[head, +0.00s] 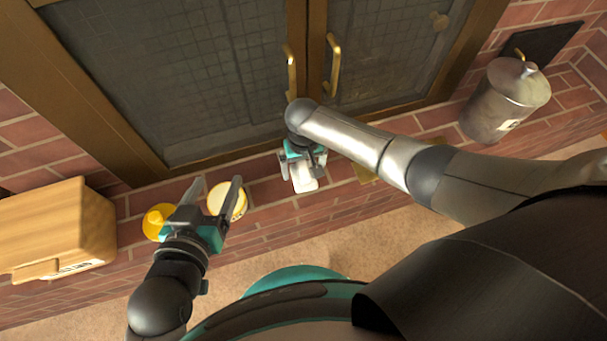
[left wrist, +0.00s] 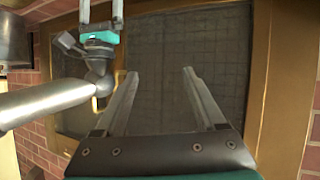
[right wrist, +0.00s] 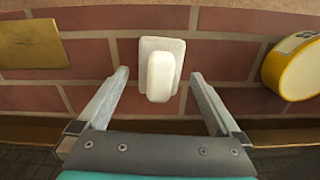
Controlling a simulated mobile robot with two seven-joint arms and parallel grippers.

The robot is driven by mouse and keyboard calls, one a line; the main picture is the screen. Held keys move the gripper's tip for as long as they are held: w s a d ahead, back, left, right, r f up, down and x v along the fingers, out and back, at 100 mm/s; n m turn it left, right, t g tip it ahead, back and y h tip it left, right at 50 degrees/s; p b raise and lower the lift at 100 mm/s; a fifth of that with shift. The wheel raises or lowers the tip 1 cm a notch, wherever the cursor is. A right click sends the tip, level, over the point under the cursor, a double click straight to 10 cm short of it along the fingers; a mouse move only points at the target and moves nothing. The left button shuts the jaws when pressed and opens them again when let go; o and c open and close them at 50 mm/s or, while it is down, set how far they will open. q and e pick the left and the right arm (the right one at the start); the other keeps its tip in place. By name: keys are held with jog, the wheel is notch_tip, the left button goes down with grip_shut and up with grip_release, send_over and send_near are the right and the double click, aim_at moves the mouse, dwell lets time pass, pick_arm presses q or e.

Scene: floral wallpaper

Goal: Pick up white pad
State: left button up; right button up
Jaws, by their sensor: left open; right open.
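The white pad (right wrist: 160,70) is a small white rounded block on a pale flat backing against the brick ledge. In the right wrist view it lies between the fingers of my right gripper (right wrist: 160,76), with gaps on both sides. In the head view the pad (head: 305,184) shows just below my right gripper (head: 304,168), which is open and partly hides it. My left gripper (head: 214,186) is open and empty, over the ledge to the left. The left wrist view shows its spread fingers (left wrist: 160,74) in front of a dark door panel.
A round yellow-rimmed white thing (head: 226,207) and an orange-yellow round thing (head: 157,222) are near my left gripper. A wooden box (head: 60,230) is at far left. A metal canister (head: 505,100) is at right. A gold plate (right wrist: 33,45) lies beside the pad. Brass-handled doors (head: 180,80) stand behind.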

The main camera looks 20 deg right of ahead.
jog(key=shift+f+b, duration=0.55)
jog(key=shift+f, duration=0.2)
pick_arm(q)
jog(key=shift+s+d+r+t+h+b, duration=0.15)
jog(key=shift+d+r+t+h, duration=0.4)
jog(key=shift+t, duration=0.3)
jog(key=shift+s+d+r+t+h+b, duration=0.15)
jog(key=shift+d+r+t+h, duration=0.25)
jog(key=shift+d+t, duration=0.35)
pick_arm(e)
jog(key=shift+f, duration=0.4)
pick_arm(q)
jog(key=shift+a+n, duration=0.1)
jog(key=shift+n, duration=0.2)
pick_arm(e)
jog(key=c, duration=1.3)
jog(key=shift+c, duration=0.2)
pick_arm(q)
jog(key=shift+w+a+y, duration=0.1)
jog(key=shift+w+y, duration=0.05)
jog(key=shift+y, duration=0.1)
pick_arm(e)
jog(key=shift+r, duration=0.1)
